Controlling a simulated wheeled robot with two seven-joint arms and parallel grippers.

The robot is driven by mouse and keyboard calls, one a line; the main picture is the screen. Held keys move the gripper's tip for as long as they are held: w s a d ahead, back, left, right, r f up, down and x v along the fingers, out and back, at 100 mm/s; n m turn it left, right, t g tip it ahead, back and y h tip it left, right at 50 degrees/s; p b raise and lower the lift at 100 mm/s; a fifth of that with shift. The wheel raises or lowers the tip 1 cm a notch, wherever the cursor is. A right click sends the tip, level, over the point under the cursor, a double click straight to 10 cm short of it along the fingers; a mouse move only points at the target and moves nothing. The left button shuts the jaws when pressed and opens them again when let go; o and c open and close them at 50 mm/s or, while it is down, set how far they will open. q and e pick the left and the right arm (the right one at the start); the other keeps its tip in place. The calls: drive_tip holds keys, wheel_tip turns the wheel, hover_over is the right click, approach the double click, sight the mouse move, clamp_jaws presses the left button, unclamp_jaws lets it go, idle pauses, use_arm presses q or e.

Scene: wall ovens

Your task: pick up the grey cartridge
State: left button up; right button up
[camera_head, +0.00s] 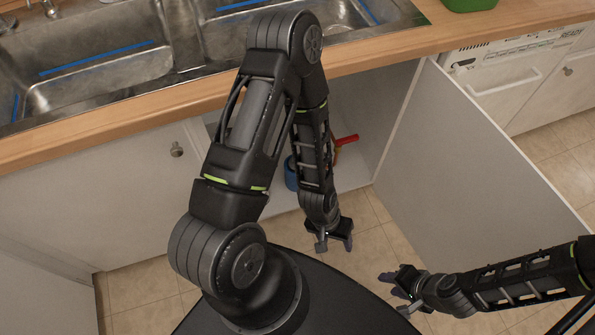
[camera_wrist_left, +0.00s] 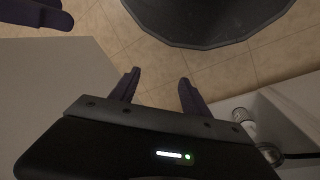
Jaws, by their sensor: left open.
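My left gripper (camera_head: 335,246) hangs below the counter in front of the open cabinet, empty. Its two dark purple fingers are spread apart in the left wrist view (camera_wrist_left: 159,80). I cannot clearly pick out the grey cartridge in the head view; my left arm covers part of the cabinet. In the left wrist view, a pale grey cylindrical thing (camera_wrist_left: 241,115) shows at the lower right, beside the gripper and not between its fingers; I cannot tell if it is the cartridge. My right gripper (camera_head: 390,284) is at the lower right, apart from the left one.
The open cabinet door (camera_head: 450,165) stands right of my left gripper. In the cabinet are a blue thing (camera_head: 291,174) and a red-handled thing (camera_head: 347,140), partly hidden by my arm. The wooden counter edge (camera_head: 400,45) and sink (camera_head: 100,60) lie above. The tiled floor (camera_head: 370,235) is clear.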

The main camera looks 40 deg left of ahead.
use_arm(q)
drive_tip(key=w+a+f+n+y+b, duration=0.2)
drive_tip(key=w+a+f+b, duration=0.45)
drive_tip(key=a+f, duration=0.25)
drive_tip(key=w+a+f+n+y+b, duration=0.2)
drive_tip(key=w+a+f+n+b, duration=0.1)
drive_tip(key=w+a+f+b, duration=0.55)
drive_tip(key=w+a+r+n+t+y+b, duration=0.1)
drive_tip(key=w+a+b, duration=0.4)
drive_tip(key=w+a, duration=0.5)
drive_tip(key=shift+a+r+n+t+y, duration=0.3)
drive_tip(key=shift+a+n+t+y, duration=0.2)
drive_tip(key=shift+a+n+y, duration=0.6)
use_arm(e)
wheel_tip(320, 180, down, 22)
drive_tip(key=shift+w+d+f, duration=0.15)
drive_tip(key=shift+w+d, duration=0.15)
drive_tip(key=shift+w, duration=0.05)
use_arm(q)
drive_tip(key=shift+w+a+f, duration=0.1)
use_arm(e)
drive_tip(key=shift+f, duration=0.1)
use_arm(q)
drive_tip(key=shift+b+x, duration=0.65)
drive_tip(key=shift+x, duration=0.6)
use_arm(e)
drive_tip(key=shift+w+d+f, duration=0.1)
drive_tip(key=shift+d+f, duration=0.05)
drive_tip(key=shift+f, duration=0.25)
